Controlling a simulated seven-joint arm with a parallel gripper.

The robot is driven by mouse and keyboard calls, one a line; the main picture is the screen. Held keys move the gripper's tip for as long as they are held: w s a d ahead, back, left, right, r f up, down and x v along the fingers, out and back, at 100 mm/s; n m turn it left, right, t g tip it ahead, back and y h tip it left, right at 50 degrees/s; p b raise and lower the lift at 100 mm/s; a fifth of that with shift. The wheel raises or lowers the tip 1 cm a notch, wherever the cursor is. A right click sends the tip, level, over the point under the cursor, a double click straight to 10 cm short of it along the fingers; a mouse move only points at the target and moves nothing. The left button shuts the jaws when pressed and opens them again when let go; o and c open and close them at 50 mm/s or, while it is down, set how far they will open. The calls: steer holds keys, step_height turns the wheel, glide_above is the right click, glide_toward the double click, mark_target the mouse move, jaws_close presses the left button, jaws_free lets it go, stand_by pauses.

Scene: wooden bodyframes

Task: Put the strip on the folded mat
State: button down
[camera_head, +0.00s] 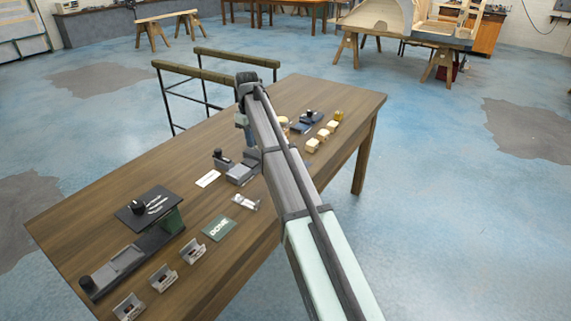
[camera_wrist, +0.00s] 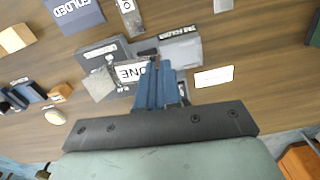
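A flat white strip (camera_head: 208,178) lies on the wooden table, left of my gripper (camera_head: 248,146) in the head view. In the wrist view the white strip (camera_wrist: 213,77) lies right of the fingers, apart from them, with small print on it. A dark blue flat piece marked "FOLDED" (camera_wrist: 75,12) lies at the top left of the wrist view; I take it for the folded mat. I cannot pick it out in the head view, where my arm covers part of the table. My blue fingers (camera_wrist: 157,65) are close together above a grey device; whether they hold anything is unclear.
The grey device (camera_head: 241,170) with printed labels stands under my gripper. A green card (camera_head: 219,228), a clear item (camera_head: 245,203) and grey holders (camera_head: 192,251) lie nearer. A black-topped machine (camera_head: 150,208) stands left. Wooden blocks (camera_head: 323,135) lie right. Bare table lies beyond the strip.

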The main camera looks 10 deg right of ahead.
steer(key=d+f+n, duration=0.1)
steer(key=d+f, duration=0.1)
steer(key=d, duration=1.2)
steer(key=shift+d+f, duration=0.15)
steer(key=shift+d, duration=0.05)
steer(key=shift+s+f, duration=0.1)
steer(key=shift+f, duration=4.8)
steer(key=shift+f, duration=0.1)
steer(key=c, duration=1.3)
jaws_free()
step_height(320, 180, up, 12)
steer(key=shift+r, duration=0.15)
